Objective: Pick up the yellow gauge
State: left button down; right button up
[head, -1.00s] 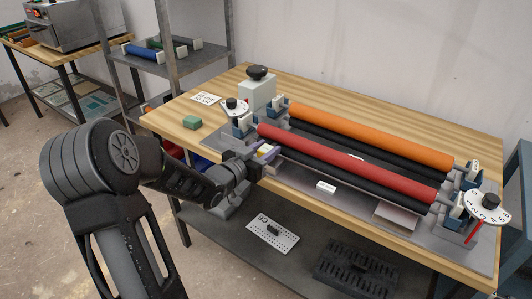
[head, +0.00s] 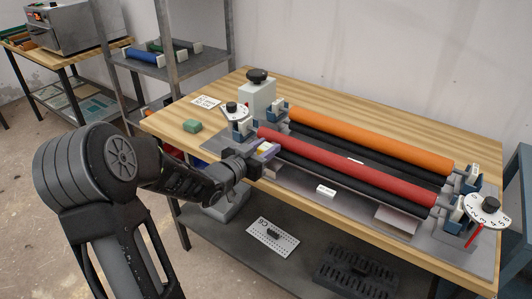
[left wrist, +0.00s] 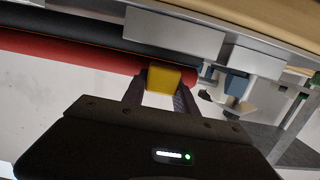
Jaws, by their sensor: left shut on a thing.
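The yellow gauge (left wrist: 164,78) is a small yellow block between the two fingers of my left gripper (left wrist: 160,92) in the left wrist view. The left gripper is shut on it. In the head view the gauge (head: 264,149) shows as a small yellow patch at the fingertips of my left gripper (head: 262,153), with a purple part around it. The gripper is at the left end of the red roller (head: 345,165), near the table's front edge. Whether the gauge touches the machine cannot be told. My right gripper is not in view.
An orange roller (head: 370,136) and black rollers lie behind and beside the red one. White dials (head: 487,210) stand at the machine's ends. A perforated plate (head: 273,238) lies on the shelf below.

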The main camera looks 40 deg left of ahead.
aim_at(267, 147)
pick_arm(q)
notch_tip(267, 147, up, 8)
jog(key=shift+r+p, duration=0.1)
jog(key=shift+p, duration=0.4)
jog(key=shift+d, duration=0.1)
